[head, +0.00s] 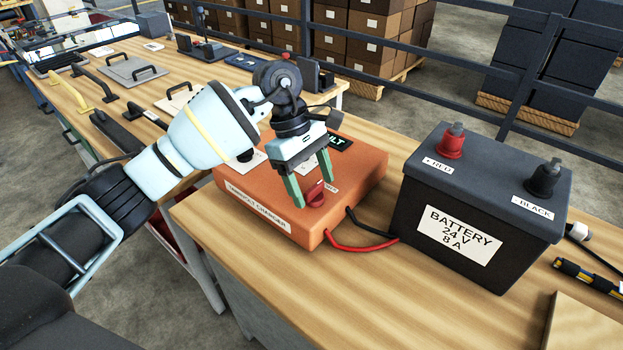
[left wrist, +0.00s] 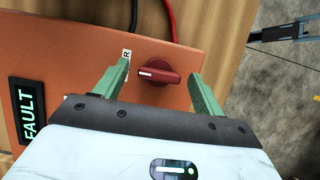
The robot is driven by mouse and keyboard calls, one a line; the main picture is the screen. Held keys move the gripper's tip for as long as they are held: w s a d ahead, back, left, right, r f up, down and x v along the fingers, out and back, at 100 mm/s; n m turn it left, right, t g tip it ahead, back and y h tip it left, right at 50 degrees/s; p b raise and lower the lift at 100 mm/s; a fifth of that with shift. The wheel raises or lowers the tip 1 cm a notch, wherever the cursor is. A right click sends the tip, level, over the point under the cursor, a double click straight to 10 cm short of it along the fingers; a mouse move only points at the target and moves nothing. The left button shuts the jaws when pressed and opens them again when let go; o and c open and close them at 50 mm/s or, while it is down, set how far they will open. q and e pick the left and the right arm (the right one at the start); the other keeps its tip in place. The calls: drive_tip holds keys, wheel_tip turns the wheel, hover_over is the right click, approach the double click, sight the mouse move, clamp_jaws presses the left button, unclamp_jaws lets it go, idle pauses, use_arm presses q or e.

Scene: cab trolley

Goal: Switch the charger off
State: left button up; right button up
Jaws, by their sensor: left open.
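The orange charger box (head: 345,219) stands on the wooden bench, with a "Tarbolt Charger" label on its front and a dark FAULT display (left wrist: 31,112) on top. Its red rotary knob (head: 315,194) is on the top face near the front right corner. In the left wrist view the knob (left wrist: 158,74) lies between the two green fingers, with a white mark on its left end and an R label beside it. My left gripper (head: 309,188) is open above the charger, its fingers on either side of the knob. I cannot tell whether they touch it. My right gripper is out of view.
A black battery (head: 480,200) with red and black terminals stands right of the charger. A red cable (head: 360,247) and a black cable run between them. A wooden block (head: 585,322) and a yellow-black tool (head: 590,277) lie at the right. Another bench extends behind left.

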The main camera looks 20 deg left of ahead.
use_arm(q)
drive_tip(key=shift+c, duration=0.2)
drive_tip(key=c, duration=0.9)
drive_tip(key=shift+c, duration=0.2)
